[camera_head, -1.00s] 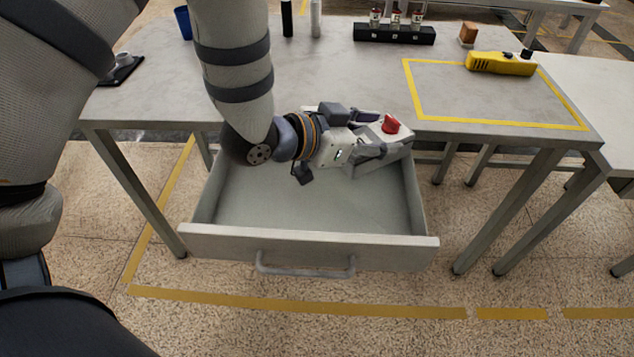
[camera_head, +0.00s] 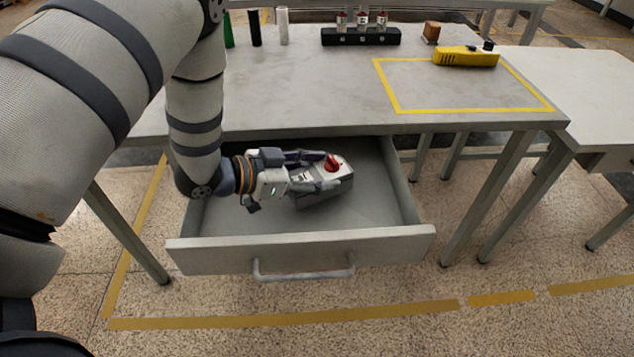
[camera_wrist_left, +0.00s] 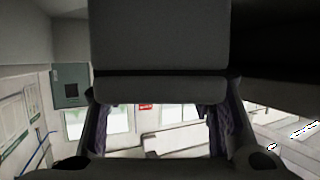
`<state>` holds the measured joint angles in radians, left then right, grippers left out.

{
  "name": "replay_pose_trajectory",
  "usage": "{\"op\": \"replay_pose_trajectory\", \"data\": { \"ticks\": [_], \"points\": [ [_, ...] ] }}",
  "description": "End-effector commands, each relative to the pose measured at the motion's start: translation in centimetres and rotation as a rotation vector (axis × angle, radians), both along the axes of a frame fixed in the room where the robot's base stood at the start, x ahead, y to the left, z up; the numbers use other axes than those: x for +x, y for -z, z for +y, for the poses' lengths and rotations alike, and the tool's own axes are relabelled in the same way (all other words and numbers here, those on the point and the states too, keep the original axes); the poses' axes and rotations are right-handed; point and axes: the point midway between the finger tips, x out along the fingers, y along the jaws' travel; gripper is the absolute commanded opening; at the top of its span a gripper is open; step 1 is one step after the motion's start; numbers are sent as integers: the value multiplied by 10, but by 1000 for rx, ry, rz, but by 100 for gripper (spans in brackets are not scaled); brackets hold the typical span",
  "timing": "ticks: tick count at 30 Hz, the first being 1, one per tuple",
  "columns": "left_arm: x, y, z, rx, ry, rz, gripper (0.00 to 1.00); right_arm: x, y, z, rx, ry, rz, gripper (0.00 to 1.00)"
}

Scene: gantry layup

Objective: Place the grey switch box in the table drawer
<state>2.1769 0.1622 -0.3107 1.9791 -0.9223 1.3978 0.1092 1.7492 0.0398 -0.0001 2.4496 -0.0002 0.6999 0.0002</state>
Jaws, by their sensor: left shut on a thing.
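The grey switch box (camera_head: 327,194), with a pale top and a red knob, is inside the open table drawer (camera_head: 215,258), toward its back middle. It sits somewhat turned, and I cannot tell whether its underside touches the drawer floor. My left gripper (camera_head: 320,171) reaches in from the left, low over the drawer, and is shut on the box, one finger on its far side and one on its near side. In the left wrist view, dark fingers stand left and right below a large dark grey block that I cannot identify for sure. My right gripper is out of view.
The tabletop (camera_head: 290,95) is above and behind the drawer. It bears a yellow device (camera_head: 465,57) near a yellow-taped rectangle, a black rack (camera_head: 360,37) with small bottles, a brown block (camera_head: 431,32) and upright cylinders (camera_head: 283,27). The drawer's right part is clear.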

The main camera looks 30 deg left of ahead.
Motion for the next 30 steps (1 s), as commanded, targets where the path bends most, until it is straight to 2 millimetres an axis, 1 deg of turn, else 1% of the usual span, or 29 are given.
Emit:
{"op": "replay_pose_trajectory", "data": {
  "ticks": [4,7,9,15,19,20,21,22,23,30],
  "points": [
    [3,13,10,1,0,-1,7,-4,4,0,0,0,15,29],
    [2,36,10,-1,1,3,7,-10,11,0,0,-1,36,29],
    [3,43,10,-1,0,-1,7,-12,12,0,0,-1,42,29],
    [4,39,10,0,1,-7,7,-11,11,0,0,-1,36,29],
    [4,43,10,0,0,-6,7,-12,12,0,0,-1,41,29],
    [3,44,10,0,0,-5,52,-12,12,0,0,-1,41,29],
    [4,43,10,1,1,-6,61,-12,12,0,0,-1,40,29],
    [4,43,10,1,1,-6,68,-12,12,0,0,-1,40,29],
    [4,43,10,0,1,-6,70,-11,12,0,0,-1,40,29],
    [4,42,10,0,1,-6,70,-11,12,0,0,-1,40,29]
  ]
}}
